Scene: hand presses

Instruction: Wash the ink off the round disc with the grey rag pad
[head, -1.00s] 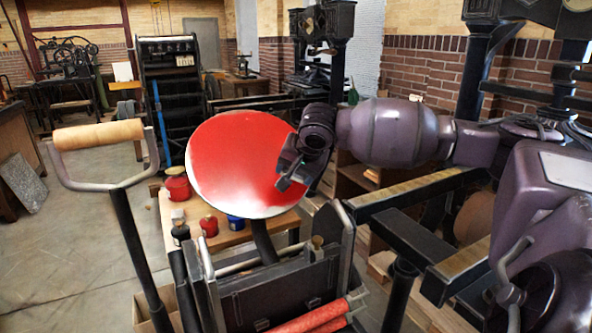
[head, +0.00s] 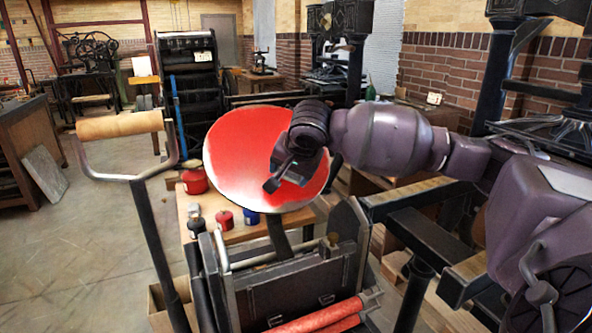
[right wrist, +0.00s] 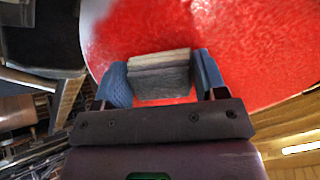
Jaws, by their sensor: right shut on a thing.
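The round disc (head: 240,150) is tilted above the press. Most of its face is red with ink, and a paler, whitish patch shows on its left and lower part. In the right wrist view the disc (right wrist: 255,45) fills most of the picture and is red. My right gripper (head: 273,184) is in front of the disc's lower right part. In the right wrist view it is shut on the grey rag pad (right wrist: 160,75), which lies between its blue fingers against or very close to the disc. My left gripper is not in view.
A wooden-gripped handle (head: 120,125) stands left of the disc. Red rollers (head: 325,315) lie at the press front. Behind and below, a small wooden table (head: 240,233) holds a red tin (head: 194,181) and small ink pots. Dark press rails (head: 410,205) lie to the right. Floor at left is open.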

